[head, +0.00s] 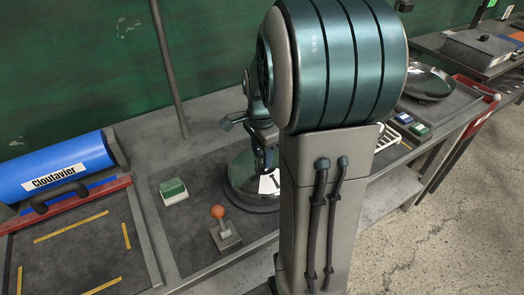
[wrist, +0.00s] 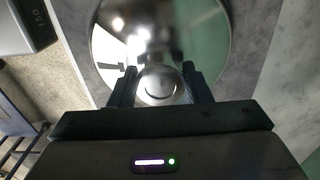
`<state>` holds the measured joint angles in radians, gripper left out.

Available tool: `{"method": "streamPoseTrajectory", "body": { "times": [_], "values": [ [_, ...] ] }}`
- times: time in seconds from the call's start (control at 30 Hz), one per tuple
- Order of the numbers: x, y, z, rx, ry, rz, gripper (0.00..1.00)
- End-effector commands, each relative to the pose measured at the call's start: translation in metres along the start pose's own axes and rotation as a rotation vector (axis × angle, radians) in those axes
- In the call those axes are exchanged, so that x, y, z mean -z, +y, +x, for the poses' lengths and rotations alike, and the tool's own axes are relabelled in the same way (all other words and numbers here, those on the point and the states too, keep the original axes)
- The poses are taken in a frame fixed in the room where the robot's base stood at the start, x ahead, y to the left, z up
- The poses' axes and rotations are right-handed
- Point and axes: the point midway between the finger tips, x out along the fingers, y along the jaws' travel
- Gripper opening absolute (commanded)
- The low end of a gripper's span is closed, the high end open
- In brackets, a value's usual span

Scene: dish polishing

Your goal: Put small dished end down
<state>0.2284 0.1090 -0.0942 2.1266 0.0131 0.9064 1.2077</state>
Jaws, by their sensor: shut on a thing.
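A shiny round metal dished end (wrist: 112,45) fills the upper middle of the wrist view. My gripper (wrist: 160,80) is shut on it, with one dark finger on each side of a small round bright part at its middle. In the head view the dished end (head: 238,176) shows on the bench behind my arm, which hides its right part. Its underside is hidden, so I cannot tell whether it rests fully on the surface. A second shiny dished end (head: 430,82) lies on the bench at the far right.
A green and white block (head: 173,190) and an orange-knobbed lever (head: 220,222) stand left of and in front of the dished end. A blue cylinder (head: 60,168) lies at the left. A white rack (head: 391,132) and small blue and green blocks (head: 411,124) are to the right.

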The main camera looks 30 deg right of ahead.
Motion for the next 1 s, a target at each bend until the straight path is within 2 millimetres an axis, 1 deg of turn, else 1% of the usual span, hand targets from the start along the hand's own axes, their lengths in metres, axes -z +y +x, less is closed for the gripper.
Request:
{"method": "streamPoseTrajectory", "body": {
  "times": [0.23,0.37,0.4,0.47,0.5,0.73,0.83,0.93,1.0],
  "values": [
    [0.000,-0.001,-0.001,0.004,0.001,0.000,0.00],
    [0.000,-0.001,0.003,0.003,0.001,-0.001,0.00],
    [0.000,0.000,0.004,0.000,0.000,-0.001,0.47],
    [0.000,0.000,0.004,0.001,0.000,-0.001,0.63],
    [0.000,0.000,0.004,0.000,0.000,-0.001,0.66],
    [0.000,0.000,0.003,0.000,0.000,-0.001,0.66],
    [0.000,0.000,-0.001,0.001,0.000,-0.001,0.66],
    [0.000,-0.001,-0.012,0.004,0.002,-0.001,0.66],
    [0.000,-0.001,-0.025,0.006,0.002,-0.002,0.66]
  ]
}}
